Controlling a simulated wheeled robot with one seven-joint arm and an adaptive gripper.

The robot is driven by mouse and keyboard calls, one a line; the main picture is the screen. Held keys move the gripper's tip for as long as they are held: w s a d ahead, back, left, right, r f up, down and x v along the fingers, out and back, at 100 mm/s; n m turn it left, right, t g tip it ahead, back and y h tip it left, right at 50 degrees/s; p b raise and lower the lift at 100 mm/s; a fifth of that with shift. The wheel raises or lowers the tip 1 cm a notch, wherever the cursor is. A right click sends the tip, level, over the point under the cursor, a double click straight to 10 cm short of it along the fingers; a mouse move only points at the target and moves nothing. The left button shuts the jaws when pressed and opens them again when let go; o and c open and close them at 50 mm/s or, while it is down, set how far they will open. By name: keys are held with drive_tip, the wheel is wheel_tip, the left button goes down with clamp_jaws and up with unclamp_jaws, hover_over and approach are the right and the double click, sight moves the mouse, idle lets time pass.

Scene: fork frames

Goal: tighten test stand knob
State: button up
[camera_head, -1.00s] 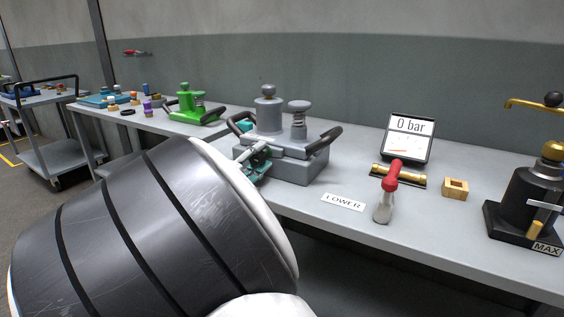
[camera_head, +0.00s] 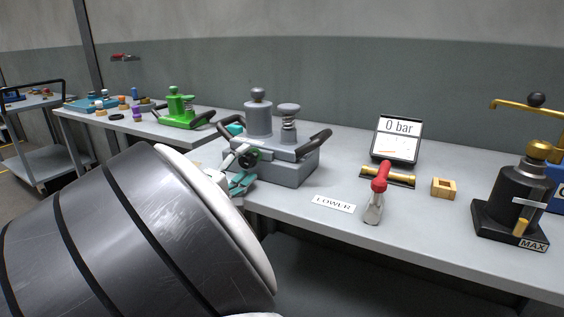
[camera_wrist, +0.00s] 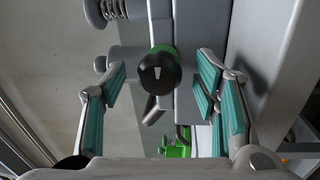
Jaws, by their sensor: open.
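The grey test stand (camera_head: 291,172) stands on the bench, with two upright posts and dark side handles. Its black round knob (camera_head: 250,158) faces my arm on the stand's front-left side. In the wrist view the knob (camera_wrist: 160,73) has a white mark on its face and green behind its rim. My gripper (camera_wrist: 162,82) is open, with one teal-padded finger on each side of the knob and visible gaps between. In the head view my gripper (camera_head: 238,170) is at the knob, partly hidden by my large arm link. How deep the knob sits between the pads is unclear.
A LOWER label (camera_head: 333,204), a red-handled tool (camera_head: 379,190), a gauge screen reading 0 bar (camera_head: 398,137) and a wooden block (camera_head: 443,188) lie to the right. A black jack-like device (camera_head: 512,203) stands far right. A green stand (camera_head: 180,108) is on the left bench.

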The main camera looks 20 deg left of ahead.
drive_tip(key=s+f, duration=0.1)
drive_tip(key=s, duration=0.9)
drive_tip(key=shift+a+f, duration=0.15)
drive_tip(key=shift+a, duration=0.25)
